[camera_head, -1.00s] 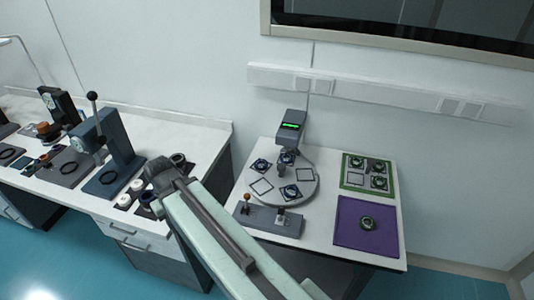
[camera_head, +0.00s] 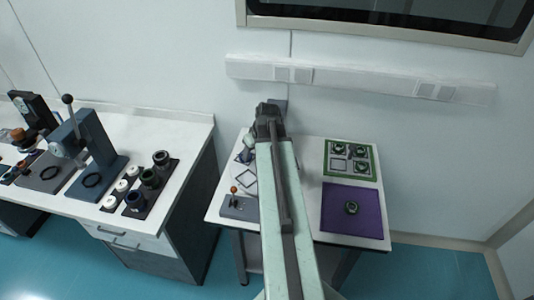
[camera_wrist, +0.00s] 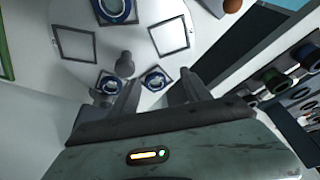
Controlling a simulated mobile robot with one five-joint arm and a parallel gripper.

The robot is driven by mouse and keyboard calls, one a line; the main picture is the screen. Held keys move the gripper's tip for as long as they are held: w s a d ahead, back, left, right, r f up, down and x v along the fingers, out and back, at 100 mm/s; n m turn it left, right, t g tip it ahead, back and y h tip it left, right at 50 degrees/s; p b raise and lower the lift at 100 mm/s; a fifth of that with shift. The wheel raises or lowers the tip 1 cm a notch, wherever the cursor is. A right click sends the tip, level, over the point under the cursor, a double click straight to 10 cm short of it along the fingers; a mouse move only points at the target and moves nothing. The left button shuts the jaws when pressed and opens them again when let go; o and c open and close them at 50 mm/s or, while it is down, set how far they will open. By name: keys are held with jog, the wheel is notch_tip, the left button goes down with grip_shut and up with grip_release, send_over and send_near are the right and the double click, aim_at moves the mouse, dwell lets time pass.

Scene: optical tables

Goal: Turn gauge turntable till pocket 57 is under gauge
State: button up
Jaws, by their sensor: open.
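The gauge turntable (camera_wrist: 205,35) is a pale grey disc with square pockets, seen in the wrist view. Some pockets are empty frames, such as one on the left (camera_wrist: 77,44) and one on the right (camera_wrist: 169,36). Others hold dark-framed round parts (camera_wrist: 115,8). In the head view my arm hides most of the turntable (camera_head: 243,167). The gauge is mostly hidden behind my arm there, and no pocket number is readable. My gripper (camera_wrist: 158,92) is open over the turntable, with a round-parts pocket (camera_wrist: 156,78) near its fingertips. Contact cannot be told.
A base with an orange-knobbed lever (camera_head: 234,190) sits at the table's front left. A purple mat (camera_head: 340,222) with one round part (camera_head: 352,208) and a green tray (camera_head: 328,172) lie at right. The left bench holds a press (camera_head: 98,140) and a dark rack of parts (camera_head: 165,188).

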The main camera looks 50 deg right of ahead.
jog(key=s+d, duration=0.3)
jog(key=d, duration=0.3)
jog(key=shift+h, duration=0.3)
jog(key=b+x, duration=0.7)
jog(key=shift+w, duration=0.1)
jog(key=shift+r, duration=0.1)
grip_shut()
dwell(0.6)
